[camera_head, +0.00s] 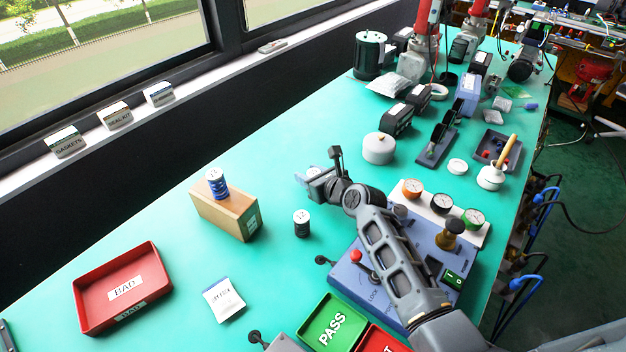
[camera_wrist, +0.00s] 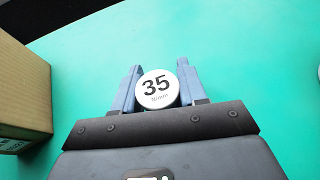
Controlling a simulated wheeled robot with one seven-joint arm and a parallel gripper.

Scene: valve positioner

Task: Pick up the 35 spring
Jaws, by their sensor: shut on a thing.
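The 35 spring shows its round white cap, marked "35 N/mm", in the wrist view (camera_wrist: 157,88). It is between the two blue-grey fingers of my gripper (camera_wrist: 158,80), which are shut on it. The spring's body below the cap is hidden in that view. In the head view my gripper (camera_head: 314,180) is over the green table, left of the white knob-shaped part, and the spring in it is hard to make out. I cannot tell whether the spring still touches the table.
A cardboard box (camera_head: 225,212) with a blue spring (camera_head: 216,184) on top stands to the left. A dark spring (camera_head: 301,223) stands nearby. A blue test fixture (camera_head: 365,275) lies below my arm. A red BAD tray (camera_head: 122,288) and green PASS tray (camera_head: 331,322) are in front.

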